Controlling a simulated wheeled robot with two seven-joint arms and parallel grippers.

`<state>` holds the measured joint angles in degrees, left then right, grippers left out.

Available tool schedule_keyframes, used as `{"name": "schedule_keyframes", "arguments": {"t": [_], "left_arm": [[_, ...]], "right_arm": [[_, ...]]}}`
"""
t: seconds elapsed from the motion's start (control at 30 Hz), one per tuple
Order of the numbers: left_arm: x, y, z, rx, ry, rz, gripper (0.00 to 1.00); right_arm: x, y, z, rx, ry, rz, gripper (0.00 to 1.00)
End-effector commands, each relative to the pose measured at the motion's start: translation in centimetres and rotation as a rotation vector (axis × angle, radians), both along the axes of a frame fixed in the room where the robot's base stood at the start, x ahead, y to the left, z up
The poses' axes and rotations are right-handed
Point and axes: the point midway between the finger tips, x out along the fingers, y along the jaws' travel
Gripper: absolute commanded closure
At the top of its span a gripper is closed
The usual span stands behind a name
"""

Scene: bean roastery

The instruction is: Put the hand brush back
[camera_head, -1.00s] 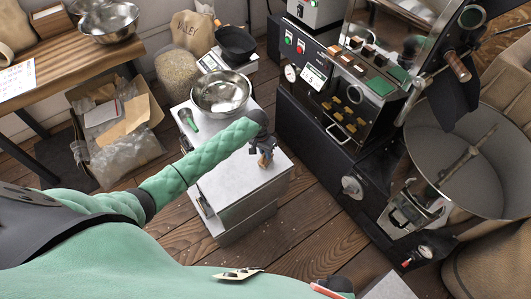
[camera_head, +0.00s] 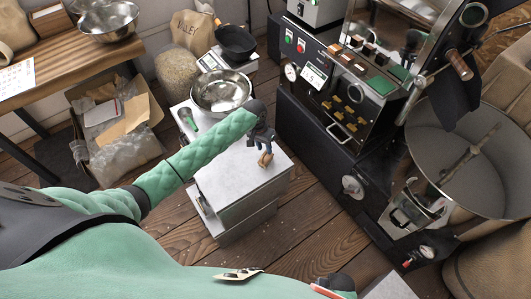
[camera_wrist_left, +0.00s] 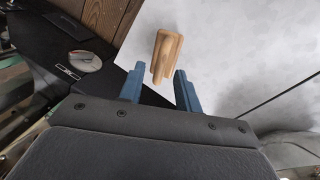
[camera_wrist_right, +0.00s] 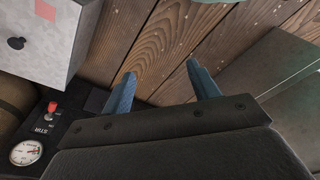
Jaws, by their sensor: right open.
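The hand brush (camera_head: 265,158) shows as a small light-wood piece on the pale top of the cabinet (camera_head: 235,180), near its right edge. Its wooden body (camera_wrist_left: 167,50) is larger in the left wrist view; no bristles can be made out. My left gripper (camera_head: 264,143) is over the brush. In the left wrist view its blue fingers (camera_wrist_left: 160,78) are apart, with the near end of the wood between the tips and gaps on both sides. My right gripper (camera_wrist_right: 159,70) is open and empty above the plank floor.
A steel bowl (camera_head: 221,90) and a green-handled tool (camera_head: 188,119) are on the cabinet's far part. A black pan (camera_head: 236,42) stands behind. The black roaster (camera_head: 325,110) with its round cooling tray (camera_head: 460,180) is to the right. A carton (camera_head: 115,120) stands left.

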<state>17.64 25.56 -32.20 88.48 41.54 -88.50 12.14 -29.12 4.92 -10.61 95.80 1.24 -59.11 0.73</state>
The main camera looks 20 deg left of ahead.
Motion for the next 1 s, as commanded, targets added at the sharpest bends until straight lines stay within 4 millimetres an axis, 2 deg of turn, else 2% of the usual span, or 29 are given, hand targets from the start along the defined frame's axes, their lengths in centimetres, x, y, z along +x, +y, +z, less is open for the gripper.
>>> {"name": "schedule_keyframes", "arguments": {"t": [0.3,0.57,0.67,0.73,1.0], "left_arm": [[0.4,1.1,5.6,-0.001,-0.002,-0.001,0.66],[0.3,1.3,7.6,-0.001,-0.001,-0.001,0.66],[-0.4,0.9,6.8,-0.007,-0.003,0.000,0.66],[-1.5,0.4,5.3,-0.012,-0.009,0.002,0.66],[-7.7,-2.5,-1.9,-0.034,-0.056,0.021,0.66]], "right_arm": [[1.1,0.8,3.6,0.009,0.002,-0.001,0.40],[1.5,1.0,5.1,0.012,0.003,0.001,0.40],[1.6,1.0,5.3,0.012,0.003,0.000,0.40],[1.6,1.0,5.3,0.012,0.003,0.000,0.40],[1.7,1.1,5.3,0.013,0.002,0.000,0.40]]}}
